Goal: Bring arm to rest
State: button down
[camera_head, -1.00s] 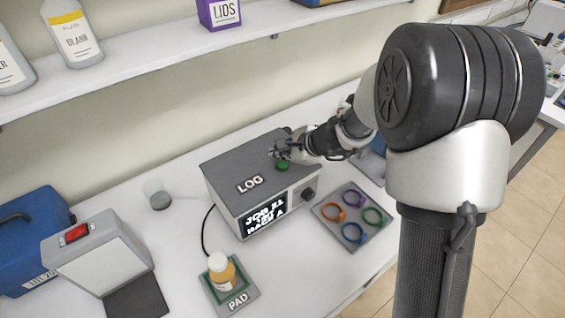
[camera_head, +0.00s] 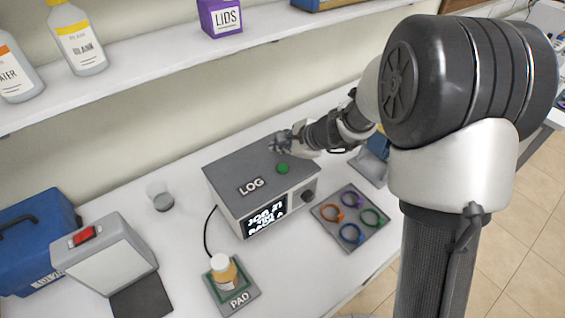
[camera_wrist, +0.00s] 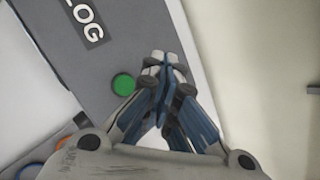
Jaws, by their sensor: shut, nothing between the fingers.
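My gripper (camera_head: 276,146) is shut and empty. In the head view it is over the far right part of the top of the grey LOG box (camera_head: 237,170), behind the green button (camera_head: 283,168). In the wrist view the closed fingertips (camera_wrist: 164,66) are to the right of the green button (camera_wrist: 123,84), apart from it in the picture. The LOG label (camera_wrist: 84,20) shows at the upper left there. My arm reaches in from the right of the head view. The height of the fingers above the box is hard to tell.
An amber bottle (camera_head: 223,270) with a white cap stands on the PAD (camera_head: 240,299). A grey tray (camera_head: 378,238) holds several coloured rings. A light box (camera_head: 100,258), a blue case (camera_head: 25,225) and a small clear cup (camera_head: 160,196) stand left. A shelf (camera_head: 150,85) runs above the bench.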

jog(key=s+r+n+g+b, duration=0.1)
jog(key=s+r+n+b, duration=0.1)
jog(key=s+r+n, duration=0.3)
jog(key=s+d+n+h+b, duration=0.1)
jog(key=s+n+b, duration=0.1)
jog(key=s, duration=0.5)
jog(key=s+r+n+g+b, duration=0.1)
jog(key=s+r+n, duration=0.25)
jog(key=s, duration=0.25)
jog(key=s+d+f+n+h+b, duration=0.2)
jog(key=s+d, duration=0.3)
jog(key=s, duration=0.3)
jog(key=s+d+f+n+h+b, duration=0.2)
jog(key=s+d+n, duration=0.3)
jog(key=s, duration=0.3)
jog(key=shift+d+f+h, duration=0.15)
jog(key=shift+d+h, duration=0.6)
jog(key=shift+h, duration=0.05)
jog(key=shift+n, duration=0.25)
